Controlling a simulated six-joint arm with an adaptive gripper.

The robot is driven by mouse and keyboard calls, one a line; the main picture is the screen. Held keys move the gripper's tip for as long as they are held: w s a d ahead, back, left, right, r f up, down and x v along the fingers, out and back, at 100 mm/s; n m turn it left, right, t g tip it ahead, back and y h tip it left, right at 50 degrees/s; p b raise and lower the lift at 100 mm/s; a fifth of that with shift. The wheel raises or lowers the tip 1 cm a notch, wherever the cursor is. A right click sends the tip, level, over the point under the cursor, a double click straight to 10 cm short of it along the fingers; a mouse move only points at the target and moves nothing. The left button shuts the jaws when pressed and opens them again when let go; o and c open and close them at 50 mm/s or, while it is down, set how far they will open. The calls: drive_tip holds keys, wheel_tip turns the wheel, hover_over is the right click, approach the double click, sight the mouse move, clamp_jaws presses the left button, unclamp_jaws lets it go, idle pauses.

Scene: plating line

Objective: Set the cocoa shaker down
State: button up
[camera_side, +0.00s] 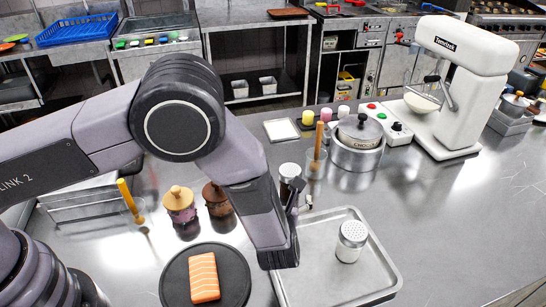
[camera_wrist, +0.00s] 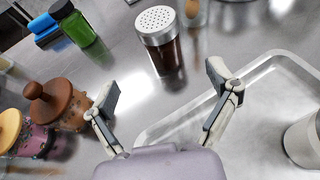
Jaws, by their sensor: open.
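The cocoa shaker (camera_wrist: 162,48), dark brown with a perforated silver lid, stands upright on the steel counter in the wrist view, just beyond the tray's edge. In the side view the cocoa shaker (camera_side: 287,172) is partly hidden behind my wrist. My gripper (camera_wrist: 163,86) is open, its two fingers spread wide with nothing between them. The shaker is ahead of the fingertips and apart from them. In the side view my gripper is mostly hidden by my own wrist.
A metal tray (camera_side: 318,291) holds a pale shaker (camera_side: 350,243) with a silver lid. A brown jar (camera_wrist: 57,106) and a yellow-lidded jar (camera_side: 180,205) stand left of my gripper. A dark plate (camera_side: 236,272) with salmon (camera_side: 204,277) lies in front. A green bottle (camera_wrist: 75,25) stands farther back.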

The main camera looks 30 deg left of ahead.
drive_tip(key=s+a+r+n+g+y, duration=0.2)
drive_tip(key=a+r+n+g, duration=0.2)
drive_tip(key=a+r+n, duration=0.6)
drive_tip(key=s+a+r+n+g+y, duration=0.1)
drive_tip(key=s+a+r+n+g, duration=0.3)
drive_tip(key=a+r, duration=0.85)
drive_tip(key=s+a+r+n+g+h, duration=0.1)
drive_tip(key=s+a+r+n+h, duration=0.1)
drive_tip(key=s+a+r+n, duration=0.35)
drive_tip(key=s+r+n+t+h, duration=0.1)
drive_tip(key=s+r+n+h, duration=0.1)
drive_tip(key=s+n, duration=0.4)
drive_tip(key=s+r+n+t+h, duration=0.1)
drive_tip(key=s+r+n+h, duration=0.2)
drive_tip(key=s+n, duration=0.3)
drive_tip(key=s+h, duration=0.1)
drive_tip(key=s, duration=0.4)
drive_tip(key=shift+s+d, duration=0.3)
drive_tip(key=shift+s, duration=0.1)
